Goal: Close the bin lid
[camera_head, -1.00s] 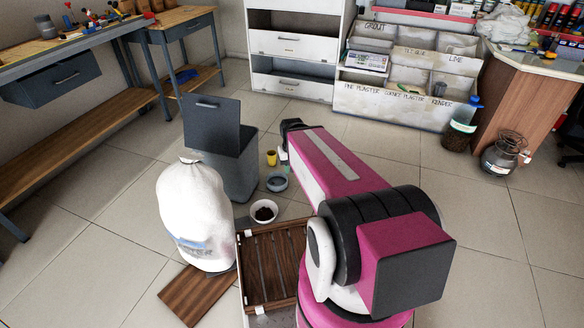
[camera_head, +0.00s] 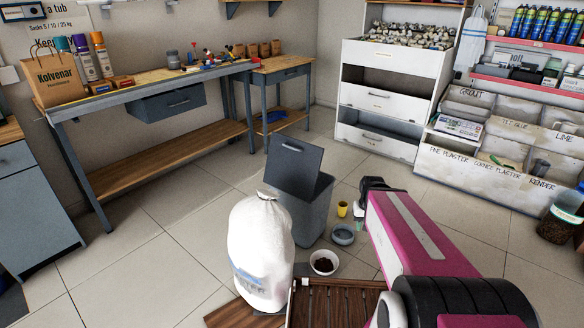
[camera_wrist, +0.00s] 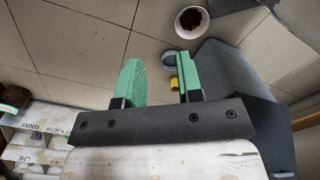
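The grey bin (camera_head: 309,205) stands on the floor just left of my arm in the head view. Its dark lid (camera_head: 294,166) is tilted up, leaving the bin open. In the wrist view the bin's grey body (camera_wrist: 235,105) fills the right side. My gripper (camera_wrist: 157,82) has two green fingers set well apart, with nothing between them but floor. It is beside the bin and not touching anything that I can see. In the head view my arm hides the fingers for the most part.
A white sack (camera_head: 260,250) stands in front of the bin. A bowl of dark stuff (camera_head: 323,262), a grey dish (camera_head: 343,234) and a yellow cup (camera_head: 342,209) sit on the floor between bin and arm. A workbench (camera_head: 150,90) and white drawers (camera_head: 385,100) stand behind. Floor at left is clear.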

